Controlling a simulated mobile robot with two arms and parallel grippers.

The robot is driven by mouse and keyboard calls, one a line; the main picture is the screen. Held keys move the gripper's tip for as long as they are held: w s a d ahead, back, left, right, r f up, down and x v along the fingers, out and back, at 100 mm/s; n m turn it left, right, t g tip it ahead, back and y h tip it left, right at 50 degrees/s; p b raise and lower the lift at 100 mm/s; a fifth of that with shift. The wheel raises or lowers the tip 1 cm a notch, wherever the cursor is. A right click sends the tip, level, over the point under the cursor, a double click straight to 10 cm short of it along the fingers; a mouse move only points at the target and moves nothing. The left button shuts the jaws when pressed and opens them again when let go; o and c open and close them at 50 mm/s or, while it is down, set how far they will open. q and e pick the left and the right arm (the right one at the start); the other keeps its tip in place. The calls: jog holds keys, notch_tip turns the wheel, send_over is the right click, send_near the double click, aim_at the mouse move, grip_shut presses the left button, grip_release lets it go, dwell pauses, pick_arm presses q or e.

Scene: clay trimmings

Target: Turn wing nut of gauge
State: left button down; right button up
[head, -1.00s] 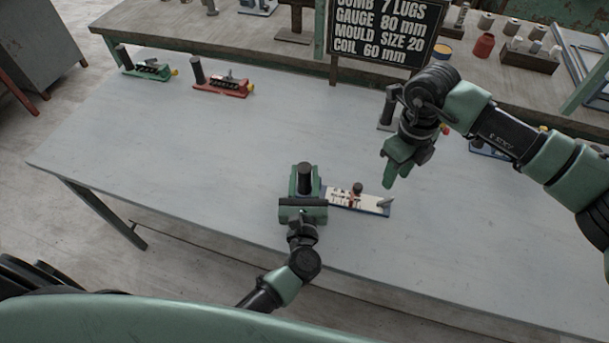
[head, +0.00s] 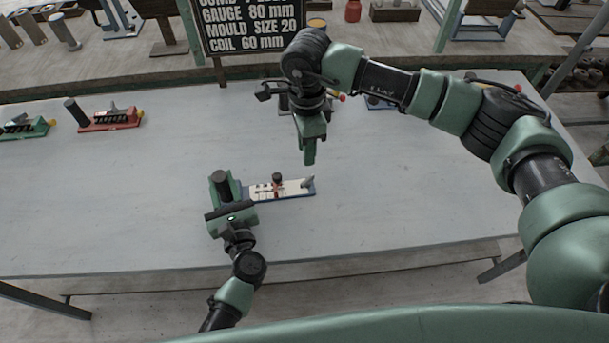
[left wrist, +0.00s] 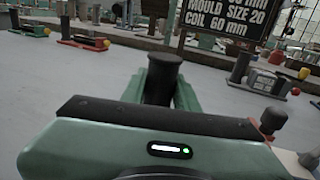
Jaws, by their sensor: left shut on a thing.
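The gauge (head: 296,192) lies on the table as a long white-faced plate with dark markings and a blue edge. A red-brown slider with a dark knob (head: 277,177) stands mid-plate; whether the knob is the wing nut I cannot tell. A grey pointed piece (head: 308,181) sits at the right end. My left gripper (head: 222,196) is shut on the black post (head: 219,180) at the gauge's left end. The post also shows in the left wrist view (left wrist: 162,78). My right gripper (head: 309,150) hangs above and behind the gauge's right end, apart from it; its finger gap is unclear.
A black sign (head: 250,28) reads gauge 80 mm, mould size 20, coil 60 mm. Red (head: 110,120) and green (head: 22,128) devices stand at the table's left. Other devices stand behind my right gripper. The table front right is clear.

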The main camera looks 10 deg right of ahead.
aim_at(306, 180)
notch_tip(306, 180, down, 11)
jog(key=n, duration=0.5)
jog(key=shift+f+n, duration=0.1)
jog(key=shift+n, duration=0.2)
grip_shut()
